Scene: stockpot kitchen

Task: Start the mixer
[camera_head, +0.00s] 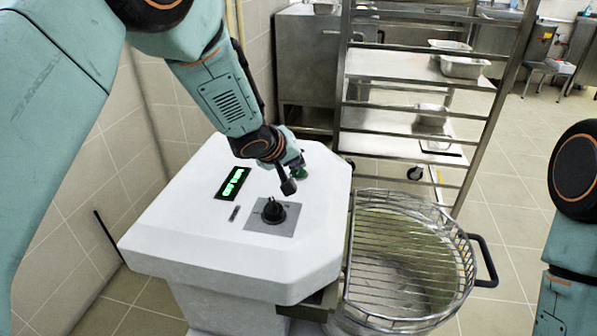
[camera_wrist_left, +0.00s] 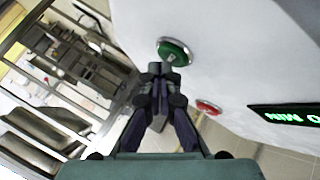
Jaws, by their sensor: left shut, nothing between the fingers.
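The mixer (camera_head: 170,226) is a white machine with a sloped top. Its top carries a green-lit display (camera_head: 233,183) and a black knob (camera_head: 273,211) on a grey plate. A green button (camera_wrist_left: 175,51) shows in the left wrist view, with a red button (camera_wrist_left: 208,107) lower right of it. My left gripper (camera_head: 289,186) is over the mixer's top, shut and empty. In the left wrist view its closed fingertips (camera_wrist_left: 158,70) are close beside the green button; I cannot tell whether they touch it. In the head view the gripper partly covers that button. My right gripper is out of view.
A bowl with a wire guard (camera_head: 408,240) and a black handle (camera_head: 485,262) stands right of the mixer's top. A metal rack (camera_head: 400,120) with trays stands behind. A tiled wall (camera_head: 110,150) is close on the left. Open tiled floor lies at right.

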